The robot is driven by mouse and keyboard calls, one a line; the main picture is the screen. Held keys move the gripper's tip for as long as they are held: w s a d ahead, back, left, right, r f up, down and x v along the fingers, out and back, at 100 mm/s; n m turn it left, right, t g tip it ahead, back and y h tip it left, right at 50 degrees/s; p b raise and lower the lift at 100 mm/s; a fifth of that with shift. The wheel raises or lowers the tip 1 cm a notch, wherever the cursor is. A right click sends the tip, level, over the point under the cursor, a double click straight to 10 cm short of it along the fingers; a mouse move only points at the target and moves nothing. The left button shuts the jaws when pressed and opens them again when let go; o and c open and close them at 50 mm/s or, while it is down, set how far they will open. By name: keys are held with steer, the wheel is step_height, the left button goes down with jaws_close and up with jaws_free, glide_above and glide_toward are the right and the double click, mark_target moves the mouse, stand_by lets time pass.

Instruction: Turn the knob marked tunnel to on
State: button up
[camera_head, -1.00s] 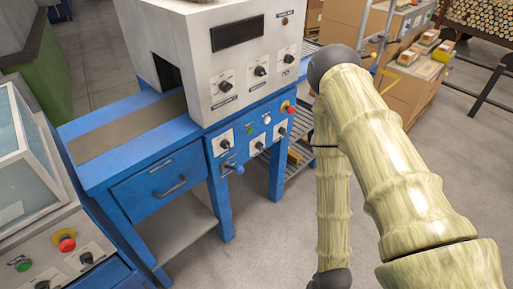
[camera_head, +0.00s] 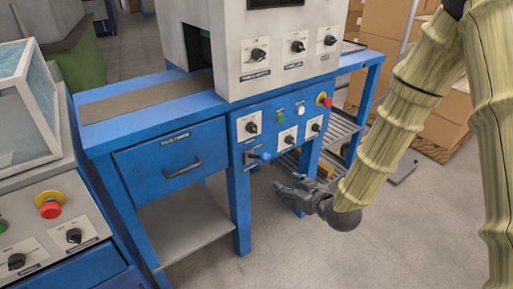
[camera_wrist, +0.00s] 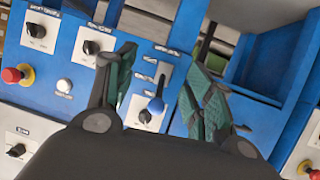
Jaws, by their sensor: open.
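Several black knobs on white plates are in view, and their labels are too small to read, so I cannot tell which one is marked tunnel. On the white housing in the head view are a left knob (camera_head: 258,55), a middle knob (camera_head: 297,46) and a right knob (camera_head: 329,40). On the blue front below are another left knob (camera_head: 251,127), a middle knob (camera_head: 288,139) and a right knob (camera_head: 315,127). My gripper (camera_head: 287,187) is open and empty, below and in front of the blue panel, apart from the knobs. The wrist view shows its spread fingers (camera_wrist: 160,72) facing the panel.
A red button (camera_head: 327,102), a green button (camera_head: 278,117) and a drawer handle (camera_head: 183,168) are nearby. The floor in front is clear.

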mark_target(255, 130)
steer(key=w+a+r+n+t+y+b, duration=0.2)
steer(key=r+b, duration=0.1)
steer(key=r, duration=0.3)
steer(key=w+a+r+n+t+y+b, duration=0.1)
steer(key=w+a+r+n+y+b, duration=0.15)
steer(key=r, duration=0.25)
steer(key=shift+m, duration=0.25)
steer(key=b+x, duration=0.1)
steer(key=x, duration=0.4)
steer(key=b+x, duration=0.2)
steer(key=x, duration=0.3)
steer(key=shift+w+d, duration=0.15)
steer(key=shift+w, duration=0.3)
steer(key=shift+c, duration=0.2)
steer(key=shift+r, duration=0.1)
steer(key=c, duration=1)
